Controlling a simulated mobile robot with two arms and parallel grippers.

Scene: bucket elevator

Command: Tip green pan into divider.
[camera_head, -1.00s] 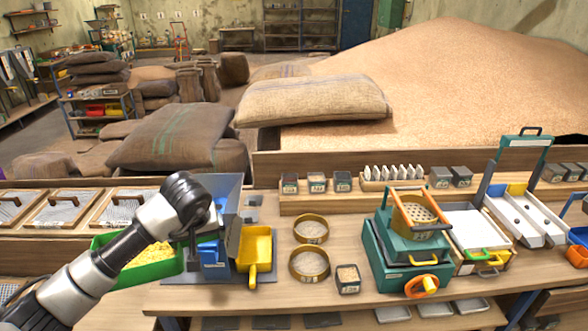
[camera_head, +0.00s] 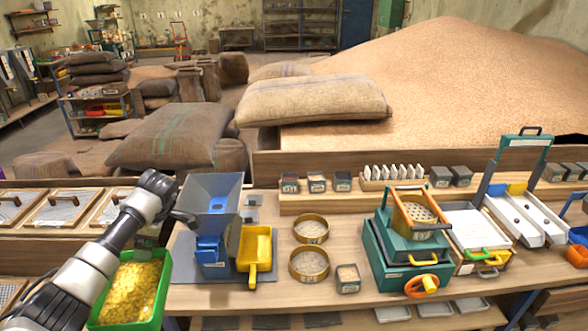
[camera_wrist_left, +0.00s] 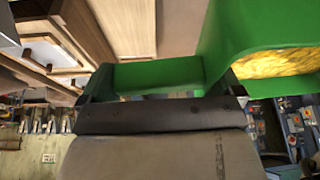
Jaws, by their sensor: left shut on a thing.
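The green pan (camera_head: 160,292) is at the lower left of the head view, filled with yellow grain (camera_head: 128,291). My left gripper (camera_head: 147,246) is shut on the pan at its far end and holds it left of the divider. In the left wrist view the fingers (camera_wrist_left: 160,112) close on a green part of the pan (camera_wrist_left: 225,45), and some grain shows at the right. The divider (camera_head: 212,187) is a grey-blue hopper with blue parts, standing on a grey base plate. A yellow pan (camera_head: 256,246) sits at its right side. My right gripper is out of view.
Round sieves (camera_head: 310,229) and a small grain box (camera_head: 347,277) stand right of the divider. Further right is a teal machine (camera_head: 376,250) with an orange knob. Framed trays (camera_head: 57,210) lie at the left, and sacks (camera_head: 170,135) lie behind the bench.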

